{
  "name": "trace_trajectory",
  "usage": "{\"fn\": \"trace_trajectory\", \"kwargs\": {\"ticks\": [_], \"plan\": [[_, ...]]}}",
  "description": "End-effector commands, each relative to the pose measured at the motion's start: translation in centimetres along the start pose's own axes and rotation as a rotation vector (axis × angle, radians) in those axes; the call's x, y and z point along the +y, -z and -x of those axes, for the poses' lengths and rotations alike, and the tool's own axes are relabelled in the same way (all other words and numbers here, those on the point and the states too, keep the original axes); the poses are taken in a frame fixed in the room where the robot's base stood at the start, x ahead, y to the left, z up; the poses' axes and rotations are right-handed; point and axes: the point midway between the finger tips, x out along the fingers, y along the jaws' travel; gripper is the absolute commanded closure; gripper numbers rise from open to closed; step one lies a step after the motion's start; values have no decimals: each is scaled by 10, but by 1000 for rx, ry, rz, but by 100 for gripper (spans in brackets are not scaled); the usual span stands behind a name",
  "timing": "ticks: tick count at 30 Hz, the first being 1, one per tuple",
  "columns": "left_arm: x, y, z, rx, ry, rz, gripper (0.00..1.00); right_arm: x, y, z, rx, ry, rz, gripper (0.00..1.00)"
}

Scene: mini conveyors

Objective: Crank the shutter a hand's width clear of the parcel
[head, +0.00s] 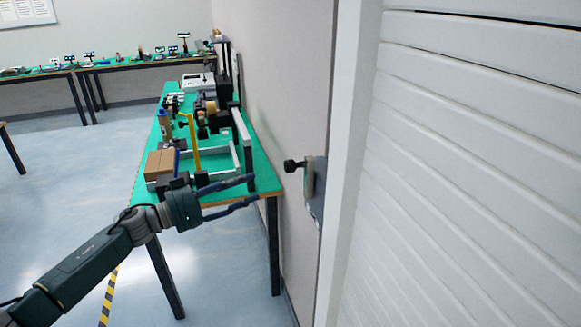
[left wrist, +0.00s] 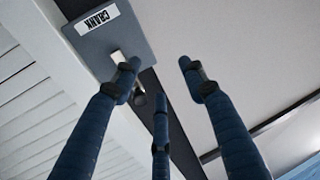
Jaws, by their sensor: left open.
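The shutter (head: 475,130) is a white slatted panel filling the right of the head view. Its lower edge is not in view. The crank (head: 294,165) has a dark knob and sits on a grey plate on the wall left of the shutter frame. In the left wrist view the plate (left wrist: 128,30) reads "CRANK", and the crank's pale arm (left wrist: 118,57) is partly hidden by a finger. My left gripper (head: 255,190) is open and empty, left of the crank, its fingers pointing towards the wall. I see no parcel by the shutter. My right gripper is out of view.
A green-topped table (head: 262,178) runs along the wall behind my left gripper. It holds a brown box (head: 160,163), a yellow post (head: 193,140), metal frames and small devices. More tables (head: 120,66) stand at the back. Floor at left is mostly clear.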

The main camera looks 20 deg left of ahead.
Motion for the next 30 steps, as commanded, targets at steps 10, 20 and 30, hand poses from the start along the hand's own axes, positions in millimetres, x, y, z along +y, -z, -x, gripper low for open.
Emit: {"fn": "trace_trajectory", "kwargs": {"ticks": [10,20,30], "plan": [[62,62,-8,-83,-190,20,57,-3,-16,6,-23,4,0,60],[73,58,-68,-79,-188,22,57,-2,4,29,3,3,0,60],[77,52,-100,-81,-185,19,57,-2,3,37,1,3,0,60]]}}
